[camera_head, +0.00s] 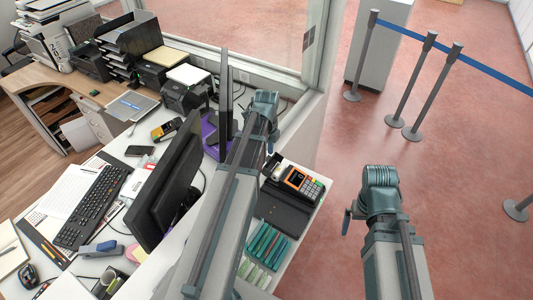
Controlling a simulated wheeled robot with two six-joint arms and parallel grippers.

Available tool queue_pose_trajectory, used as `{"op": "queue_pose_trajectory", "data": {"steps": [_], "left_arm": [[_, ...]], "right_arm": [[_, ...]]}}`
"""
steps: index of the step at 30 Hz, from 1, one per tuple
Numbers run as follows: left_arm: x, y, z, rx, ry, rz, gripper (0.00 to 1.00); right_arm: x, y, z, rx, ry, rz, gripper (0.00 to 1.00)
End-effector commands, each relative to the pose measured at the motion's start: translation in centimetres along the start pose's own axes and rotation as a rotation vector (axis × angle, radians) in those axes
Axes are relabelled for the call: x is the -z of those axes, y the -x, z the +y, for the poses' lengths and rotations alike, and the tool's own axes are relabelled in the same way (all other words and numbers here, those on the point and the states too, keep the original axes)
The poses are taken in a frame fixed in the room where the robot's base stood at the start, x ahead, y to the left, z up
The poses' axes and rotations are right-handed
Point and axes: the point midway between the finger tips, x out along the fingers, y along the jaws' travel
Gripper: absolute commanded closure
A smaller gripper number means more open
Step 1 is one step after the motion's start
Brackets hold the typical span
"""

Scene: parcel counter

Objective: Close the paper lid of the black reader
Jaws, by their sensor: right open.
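The black reader (313,188) stands on the counter, right of my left arm, with an orange-framed screen and a keypad. At its far-left end a pale patch like paper (277,171) shows beside a dark raised part; the lid's exact angle is too small to tell. My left gripper (270,147) is above and beyond the reader's far-left end, apart from it as far as I can see; its fingers are mostly hidden behind its wrist. My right gripper (347,221) is right of the counter, over the floor, away from the reader; it is open and appears empty.
A black tray (283,212) lies in front of the reader, and teal rolls or packs (268,245) lie nearer. A black monitor (168,185) stands left of my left arm. A window frame (313,95) rises behind. Open red floor (460,230) lies to the right.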

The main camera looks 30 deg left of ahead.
Motion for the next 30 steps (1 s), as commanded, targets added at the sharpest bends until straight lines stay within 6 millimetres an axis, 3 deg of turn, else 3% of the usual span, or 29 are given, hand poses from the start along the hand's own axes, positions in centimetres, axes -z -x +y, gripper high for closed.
{"op": "queue_pose_trajectory", "data": {"steps": [1, 8, 19, 30], "left_arm": [[0.0, 0.0, 0.0, 0.0, 0.0, 0.0, 0.59], [0.0, 0.0, 0.0, 0.0, 0.0, 0.0, 1.0], [0.5, 0.0, 0.1, -0.001, -0.003, -0.044, 1.0], [2.7, 0.0, 0.1, -0.002, -0.005, -0.298, 1.0]], "right_arm": [[0.0, 0.0, 0.0, 0.0, 0.0, 0.0, 0.0], [0.0, 0.0, 0.0, 0.0, 0.0, 0.0, 0.0], [0.0, 0.0, 0.0, 0.0, 0.0, 0.0, 0.0], [0.1, -1.0, -0.1, 0.0, 0.001, 0.0, 0.0]]}}
